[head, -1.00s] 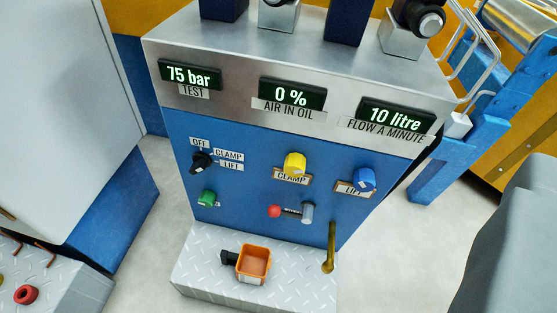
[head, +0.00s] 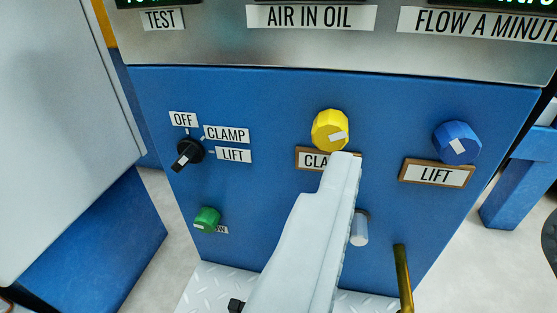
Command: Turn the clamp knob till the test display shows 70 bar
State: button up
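The yellow clamp knob (head: 330,130), with a white mark on its face, is on the blue panel above the CLAMP label (head: 313,159). The test display (head: 150,3) is cut off by the top edge, so its number cannot be read now. My gripper (head: 346,157) reaches up from the bottom as a pale, long shape. Its tip overlaps the right part of the CLAMP label, just below the knob. I see no grip on the knob, and whether the fingers are apart cannot be told from this side.
The blue lift knob (head: 457,143) is to the right. A black selector (head: 187,153) with OFF, CLAMP and LIFT labels is at left, above a green knob (head: 207,219). A grey cylinder (head: 359,228) and a brass rod (head: 403,278) are right of my gripper.

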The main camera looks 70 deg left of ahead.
jog(key=g+y, duration=0.2)
send_near(330, 138)
jog(key=x, duration=1)
dwell(0.4)
jog(key=c, duration=1)
jog(key=shift+n, duration=1.4)
jog(key=o, duration=1)
jog(key=shift+d, duration=0.1)
